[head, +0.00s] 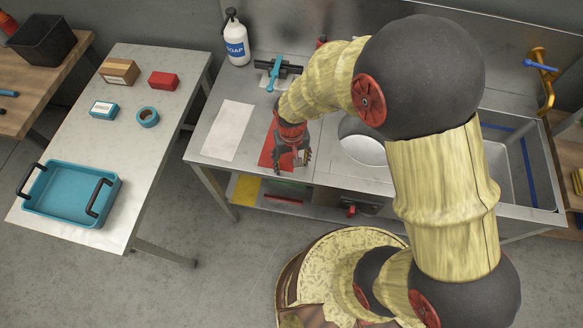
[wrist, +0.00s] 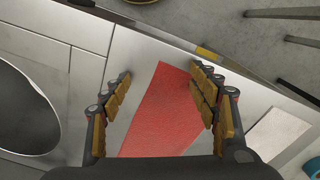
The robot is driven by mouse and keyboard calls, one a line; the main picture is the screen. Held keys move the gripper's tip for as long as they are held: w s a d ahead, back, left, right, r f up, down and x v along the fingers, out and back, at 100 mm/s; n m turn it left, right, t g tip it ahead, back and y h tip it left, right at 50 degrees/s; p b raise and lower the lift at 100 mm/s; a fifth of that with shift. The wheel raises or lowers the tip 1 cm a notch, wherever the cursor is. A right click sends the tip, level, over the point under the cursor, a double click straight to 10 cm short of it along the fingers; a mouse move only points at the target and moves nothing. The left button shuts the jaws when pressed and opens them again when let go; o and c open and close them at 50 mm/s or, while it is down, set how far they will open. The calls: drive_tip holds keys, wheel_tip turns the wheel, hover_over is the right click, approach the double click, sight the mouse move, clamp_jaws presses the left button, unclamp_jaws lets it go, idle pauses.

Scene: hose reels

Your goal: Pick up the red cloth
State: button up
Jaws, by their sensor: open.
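The red cloth (head: 268,150) lies flat on the metal counter, partly hidden by my gripper in the head view. In the wrist view the red cloth (wrist: 162,115) spreads between and below the fingers, running toward the counter's front edge. My gripper (head: 294,160) points down over the cloth's right side. In the wrist view my gripper (wrist: 160,88) has its two fingers wide apart with nothing between them but the view of the cloth below. I cannot tell how high the fingertips are above the cloth.
A white cloth (head: 229,130) lies left of the red one. A soap bottle (head: 235,40) and a blue-handled tool (head: 275,72) stand at the back. A round basin (head: 362,142) is on the right. A side table (head: 133,136) holds a teal tray (head: 62,212).

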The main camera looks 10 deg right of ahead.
drive_tip(key=shift+f, duration=0.2)
idle(0.3)
drive_tip(key=shift+s+d+f, duration=0.1)
drive_tip(key=shift+s+f, duration=0.15)
drive_tip(key=shift+s, duration=0.1)
clamp_jaws()
idle(1.4)
idle(0.6)
wheel_tip(320, 180, up, 12)
drive_tip(key=p, duration=0.8)
drive_tip(key=shift+w+r+p, duration=0.25)
drive_tip(key=shift+w+p, duration=0.1)
drive_tip(key=shift+p, duration=0.05)
wheel_tip(320, 180, up, 18)
drive_tip(key=p, duration=1.2)
drive_tip(key=shift+p, duration=0.4)
